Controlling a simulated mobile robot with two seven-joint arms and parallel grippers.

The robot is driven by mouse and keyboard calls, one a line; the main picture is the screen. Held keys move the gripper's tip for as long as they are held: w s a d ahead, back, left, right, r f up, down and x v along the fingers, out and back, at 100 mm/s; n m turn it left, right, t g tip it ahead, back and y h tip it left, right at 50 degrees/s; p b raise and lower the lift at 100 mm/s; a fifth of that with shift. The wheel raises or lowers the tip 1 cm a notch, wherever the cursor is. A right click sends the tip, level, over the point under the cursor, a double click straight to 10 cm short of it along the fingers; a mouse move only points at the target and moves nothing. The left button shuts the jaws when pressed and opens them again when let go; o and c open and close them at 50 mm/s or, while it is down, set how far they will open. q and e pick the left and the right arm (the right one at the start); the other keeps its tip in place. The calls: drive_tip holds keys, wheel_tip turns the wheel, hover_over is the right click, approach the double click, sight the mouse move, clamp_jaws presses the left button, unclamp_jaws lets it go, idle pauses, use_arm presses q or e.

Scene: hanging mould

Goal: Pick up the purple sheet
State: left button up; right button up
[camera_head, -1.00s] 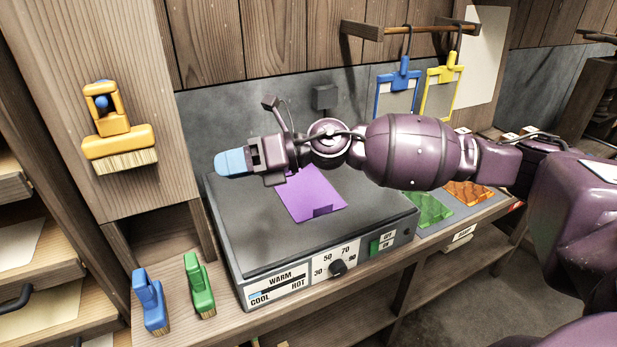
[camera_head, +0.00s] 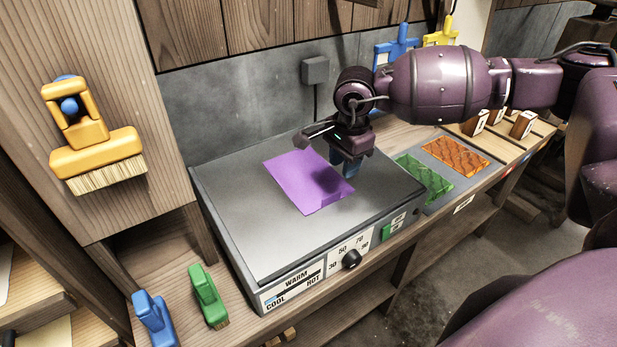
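The purple sheet (camera_head: 300,184) lies flat on the dark top of the hot plate (camera_head: 250,240), left of its right-hand part. My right gripper (camera_head: 347,168) points down at the sheet's right edge, with its blue fingertips close to the plate. A dark shadow falls on the sheet beside it. I cannot tell whether the fingertips touch the sheet or plate, or how far apart they are. My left gripper is out of view.
Green (camera_head: 424,177) and orange (camera_head: 455,157) textured pieces lie right of the plate. A yellow brush (camera_head: 95,140) hangs on the left panel. Blue (camera_head: 398,45) and yellow (camera_head: 440,35) frames hang behind my arm.

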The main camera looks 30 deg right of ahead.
sight(339, 192)
drive_tip(key=f, duration=0.6)
drive_tip(key=w+f, duration=0.1)
drive_tip(key=f, duration=0.2)
drive_tip(key=shift+f, duration=0.25)
drive_tip(key=shift+s, duration=0.1)
clamp_jaws()
